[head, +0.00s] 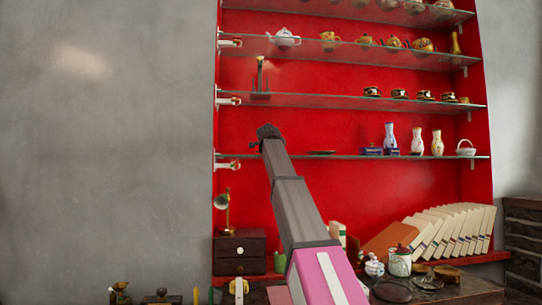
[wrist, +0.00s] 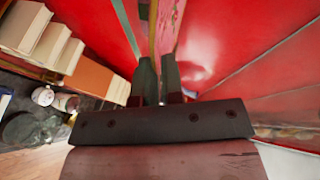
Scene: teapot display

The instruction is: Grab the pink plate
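In the wrist view, a pink patterned surface with a thin golden edge, which looks like the pink plate (wrist: 172,22), shows almost edge-on beyond my fingertips. My gripper (wrist: 158,58) has its two dark fingers close together, with only a narrow gap. The plate lines up with this gap, but I cannot tell whether the fingers touch it. In the head view, my gripper (head: 267,132) is just above the glass shelf's level, at its left part. A thin, flat reddish dish (head: 320,152) lies on that shelf to its right; I cannot tell if it is the same plate.
The glass shelf (head: 360,157) also carries vases (head: 416,140), blue boxes (head: 372,151) and a white basket (head: 465,149) at the right. Another glass shelf with cups is above. Books (head: 450,230) and jars (head: 400,262) stand below. A red back wall is close behind.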

